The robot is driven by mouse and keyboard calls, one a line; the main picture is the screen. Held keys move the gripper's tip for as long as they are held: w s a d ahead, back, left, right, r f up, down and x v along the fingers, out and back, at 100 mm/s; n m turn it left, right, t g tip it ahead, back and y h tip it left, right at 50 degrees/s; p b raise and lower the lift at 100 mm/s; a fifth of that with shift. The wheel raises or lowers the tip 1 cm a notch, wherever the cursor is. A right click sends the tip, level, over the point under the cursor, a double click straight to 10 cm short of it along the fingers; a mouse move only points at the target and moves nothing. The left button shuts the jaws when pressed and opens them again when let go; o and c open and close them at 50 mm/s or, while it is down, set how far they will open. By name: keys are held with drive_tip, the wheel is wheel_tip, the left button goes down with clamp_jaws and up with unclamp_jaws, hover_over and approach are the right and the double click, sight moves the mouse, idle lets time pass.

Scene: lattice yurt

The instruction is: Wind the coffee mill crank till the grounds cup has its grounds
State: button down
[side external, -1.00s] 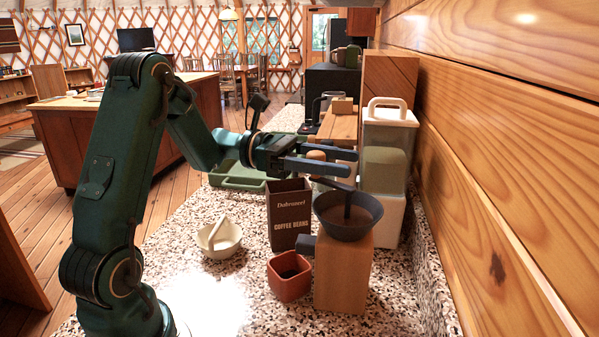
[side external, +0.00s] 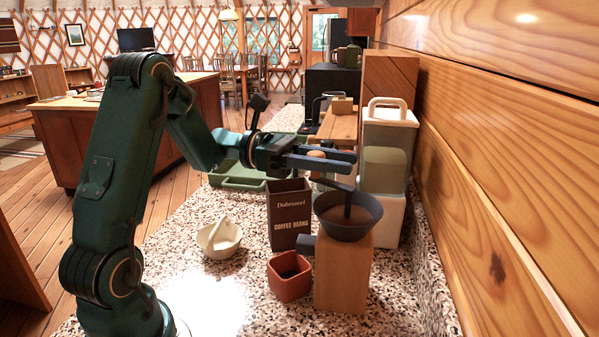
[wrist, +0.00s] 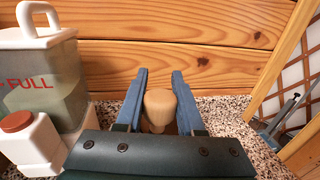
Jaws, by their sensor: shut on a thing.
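The coffee mill (side external: 343,280) stands on the counter, a wooden block with a dark hopper bowl (side external: 348,226) on top; brown contents show in the bowl. The crank (side external: 336,184) rises from the bowl to a round wooden knob (side external: 316,154). My gripper (side external: 338,159) is shut on the knob, above and behind the bowl. In the wrist view the knob (wrist: 160,106) lies between the two blue fingers. The reddish square grounds cup (side external: 289,283) sits at the mill's left front, below a dark spout (side external: 307,245). Its inside looks dark; its contents cannot be told.
A dark coffee beans box (side external: 290,228) stands left of the mill. A white handled bowl (side external: 219,238) sits farther left. A canister (side external: 389,135) stands behind the mill, by the wooden wall (side external: 500,160). The front left counter is clear.

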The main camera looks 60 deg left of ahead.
drive_tip(key=shift+w+m+g, duration=0.1)
drive_tip(key=shift+m+g, duration=0.2)
drive_tip(key=shift+g, duration=0.1)
idle(0.5)
drive_tip(key=shift+w+m+g+h, duration=0.2)
drive_tip(key=shift+m+g+h, duration=0.4)
drive_tip(key=shift+g, duration=0.3)
drive_tip(key=shift+w+m+g+h, duration=0.2)
drive_tip(key=shift+m+g+h, duration=0.3)
drive_tip(key=shift+m+g, duration=0.3)
drive_tip(key=shift+w+d+m+g+h, duration=0.1)
drive_tip(key=shift+w+m+g+h, duration=0.1)
drive_tip(key=shift+m+g, duration=0.7)
drive_tip(key=shift+w+d+m+g+h, duration=0.15)
drive_tip(key=shift+m+g, duration=0.25)
drive_tip(key=shift+g, duration=1)
drive_tip(key=shift+g, duration=0.3)
drive_tip(key=c, duration=0.5)
unclamp_jaws()
drive_tip(key=shift+s+a+n+t, duration=0.15)
drive_tip(key=shift+n+t, duration=0.25)
drive_tip(key=shift+t, duration=0.6)
